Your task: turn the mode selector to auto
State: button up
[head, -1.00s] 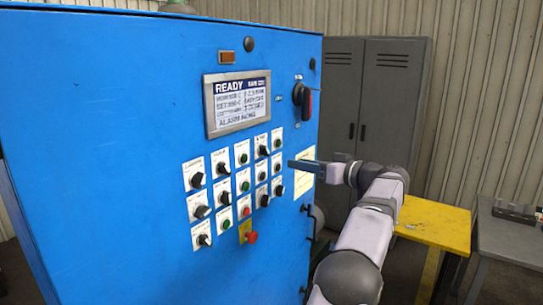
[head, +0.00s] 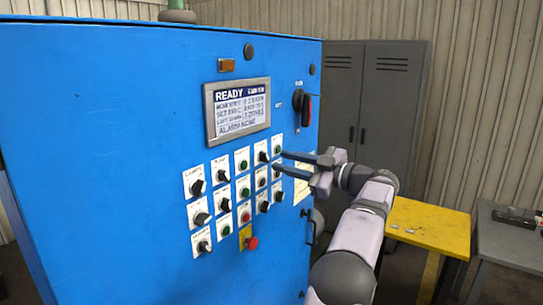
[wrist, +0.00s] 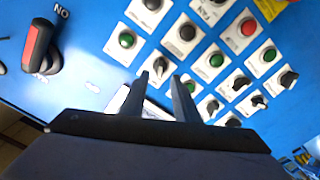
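The blue cabinet front carries a grid of white-plated controls, with several black selector knobs among green and red buttons. The plate labels are too small to read, so I cannot tell which knob is the mode selector. One black selector knob (head: 263,156) is in the top row, just left of my gripper (head: 279,160). My gripper is open and empty, its two fingers pointing at the right part of the grid. In the wrist view, my gripper (wrist: 159,76) has a black knob (wrist: 160,66) showing between its fingertips; I cannot tell whether they touch it.
A display screen (head: 238,109) reading READY is above the controls. A red and black rotary handle (head: 306,108) is at upper right, and a red mushroom button (head: 251,243) is at the bottom. A yellow table (head: 430,225) and grey lockers (head: 385,100) stand to the right.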

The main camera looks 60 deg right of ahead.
aim_at(268, 158)
jog(key=w+p, duration=0.2)
jog(key=w, duration=0.2)
jog(key=shift+w+r+p, duration=0.1)
jog(key=shift+r+p, duration=0.05)
jog(key=shift+p, duration=0.15)
jog(key=shift+w+f, duration=0.2)
jog(key=shift+w, duration=0.35)
jog(key=shift+c, duration=0.3)
grip_shut()
